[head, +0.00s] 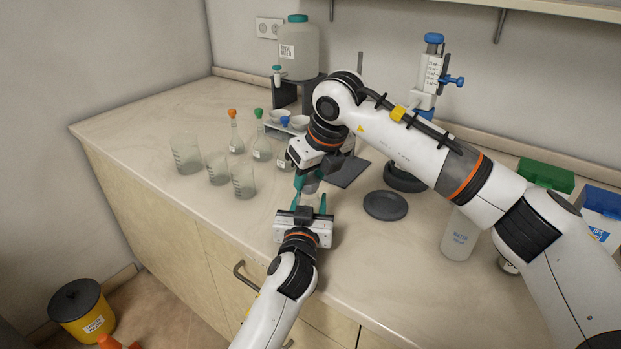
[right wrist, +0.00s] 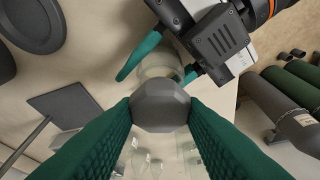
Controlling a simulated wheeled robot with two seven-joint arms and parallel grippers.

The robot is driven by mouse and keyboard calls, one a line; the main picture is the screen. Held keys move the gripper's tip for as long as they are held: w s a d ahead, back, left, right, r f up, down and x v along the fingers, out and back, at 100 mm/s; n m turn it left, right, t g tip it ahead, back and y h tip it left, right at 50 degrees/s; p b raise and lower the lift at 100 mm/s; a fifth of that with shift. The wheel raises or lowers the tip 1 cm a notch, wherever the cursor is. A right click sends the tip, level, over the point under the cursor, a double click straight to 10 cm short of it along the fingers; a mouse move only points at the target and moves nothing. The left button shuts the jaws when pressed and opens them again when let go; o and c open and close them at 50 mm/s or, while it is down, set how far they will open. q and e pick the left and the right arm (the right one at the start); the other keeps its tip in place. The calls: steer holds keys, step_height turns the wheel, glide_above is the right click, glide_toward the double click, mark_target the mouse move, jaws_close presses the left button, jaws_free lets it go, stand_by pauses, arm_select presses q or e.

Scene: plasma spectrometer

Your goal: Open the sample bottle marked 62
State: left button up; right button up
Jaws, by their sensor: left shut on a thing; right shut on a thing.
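A clear glass sample bottle (right wrist: 158,62) with a grey faceted cap (right wrist: 160,105) shows in the right wrist view. In the head view the bottle (head: 310,188) is mostly hidden between my grippers. My left gripper (head: 310,200) is shut on the bottle's body, its teal fingers at either side. My right gripper (head: 306,182) comes from above and is shut on the cap; its green fingers (right wrist: 160,112) press the cap's sides. The cap lines up with the bottle; I cannot tell whether it is loose. No number 62 is readable.
Glass beakers (head: 217,168) and stoppered flasks (head: 236,140) stand to the left. A dark round disc (head: 385,205) and a wash bottle (head: 460,235) are to the right. A large water container (head: 298,50) stands behind. The counter's front left is clear.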

mark_target(310, 181)
steer(key=shift+r, duration=0.25)
steer(key=shift+r, duration=2)
arm_select(q)
steer(key=o, duration=1.5)
steer(key=shift+c, duration=0.2)
steer(key=s, duration=0.4)
steer(key=s+a, duration=0.1)
steer(key=s, duration=0.3)
steer(key=s+a, duration=0.1)
steer(key=s, duration=0.3)
arm_select(e)
steer(key=shift+f, duration=0.25)
